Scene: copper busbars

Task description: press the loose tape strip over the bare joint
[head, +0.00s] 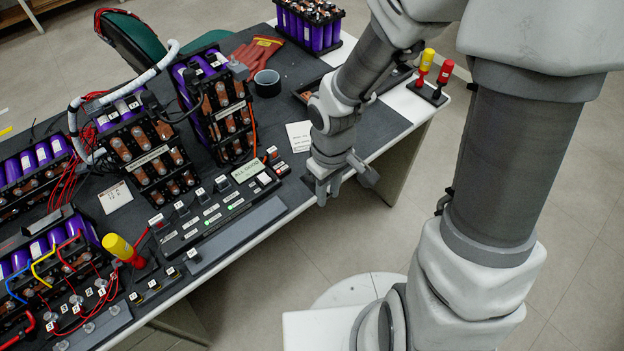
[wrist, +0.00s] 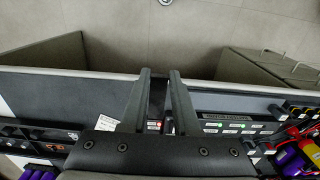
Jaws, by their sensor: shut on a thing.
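My gripper (head: 328,190) is over the front edge of the table, right of the labelled panel. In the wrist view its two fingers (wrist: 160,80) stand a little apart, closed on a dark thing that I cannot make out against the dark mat. A loose tape strip is not clearly visible in either view. Copper joints show on the faces of the middle battery module (head: 148,150) and the tall module (head: 222,110); I cannot tell which joint is the bare one. My gripper is apart from both modules. A black ring-shaped roll (head: 267,83) lies on the mat behind.
The labelled panel (head: 215,215) lines the front of the table. Red gloves (head: 255,52), a white paper (head: 299,136) and red and yellow handled tools (head: 436,75) lie around. More wired modules (head: 45,260) stand left. Bare mat (head: 262,120) shows near the paper.

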